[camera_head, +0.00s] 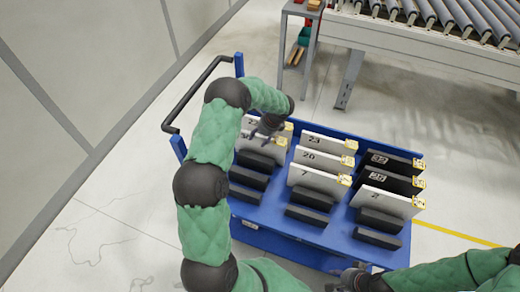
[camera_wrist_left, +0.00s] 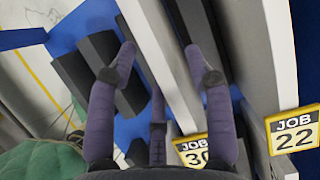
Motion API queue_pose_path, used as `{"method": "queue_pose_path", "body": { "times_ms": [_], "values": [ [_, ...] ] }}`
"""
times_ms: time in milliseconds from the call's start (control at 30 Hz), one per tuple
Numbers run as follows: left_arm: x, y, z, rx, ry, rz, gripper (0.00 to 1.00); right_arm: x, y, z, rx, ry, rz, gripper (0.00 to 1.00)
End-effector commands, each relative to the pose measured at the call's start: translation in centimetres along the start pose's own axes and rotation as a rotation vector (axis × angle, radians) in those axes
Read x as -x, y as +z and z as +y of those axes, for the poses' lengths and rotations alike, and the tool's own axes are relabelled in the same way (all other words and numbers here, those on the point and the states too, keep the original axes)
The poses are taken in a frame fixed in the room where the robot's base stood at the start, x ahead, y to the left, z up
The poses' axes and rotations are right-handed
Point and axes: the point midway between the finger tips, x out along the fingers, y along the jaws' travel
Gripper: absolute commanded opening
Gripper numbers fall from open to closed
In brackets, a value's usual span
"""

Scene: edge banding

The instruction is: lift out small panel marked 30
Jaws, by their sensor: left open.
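The small panel marked 30 (camera_wrist_left: 160,62) is a pale upright board with a yellow JOB 30 tag (camera_wrist_left: 194,152) at its end, partly covered by a finger. In the head view it appears to be the front pale panel (camera_head: 252,145) of the left column, partly hidden by my gripper. My left gripper (camera_head: 266,128) is open over that column. In the left wrist view its fingers (camera_wrist_left: 161,54) stand on both sides of panel 30; contact cannot be told. My right gripper (camera_head: 352,281) is at the bottom edge, its jaws unclear.
Panel JOB 22 (camera_wrist_left: 285,60) stands close beside. The blue cart (camera_head: 335,234) holds white panels in a middle column (camera_head: 315,183), dark and white panels at the right (camera_head: 385,203), and black blocks (camera_head: 305,215). A roller conveyor (camera_head: 440,45) stands behind.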

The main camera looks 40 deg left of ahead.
Motion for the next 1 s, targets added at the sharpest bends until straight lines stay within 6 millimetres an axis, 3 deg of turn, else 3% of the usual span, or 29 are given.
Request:
{"method": "queue_pose_path", "body": {
  "times_ms": [33, 167, 433, 600, 633, 1000],
  "values": [
    [-1.2, -0.1, -0.1, 0.000, 0.001, 0.000, 0.52, -0.8, 0.0, 0.3, 0.000, 0.000, 0.000, 0.40],
    [-2.8, -0.1, -0.1, 0.000, 0.002, -0.001, 0.52, -1.4, 0.0, 0.5, 0.000, 0.000, 0.000, 0.40],
    [-2.9, 0.0, -0.1, 0.000, 0.000, -0.001, 0.52, -1.3, 0.0, 0.5, 0.000, 0.000, 0.000, 0.40],
    [-2.9, 0.0, -0.1, 0.000, 0.000, 0.000, 0.04, -1.3, 0.0, 0.5, 0.000, 0.000, 0.000, 0.40],
    [-2.9, 0.0, -0.1, 0.000, 0.000, 0.000, 0.00, -1.3, 0.0, 0.5, 0.000, 0.000, 0.000, 0.40],
    [-2.8, 0.1, -0.1, 0.001, -0.001, -0.001, 0.00, -1.3, 0.0, 0.5, 0.000, 0.000, 0.000, 0.40]
  ]
}}
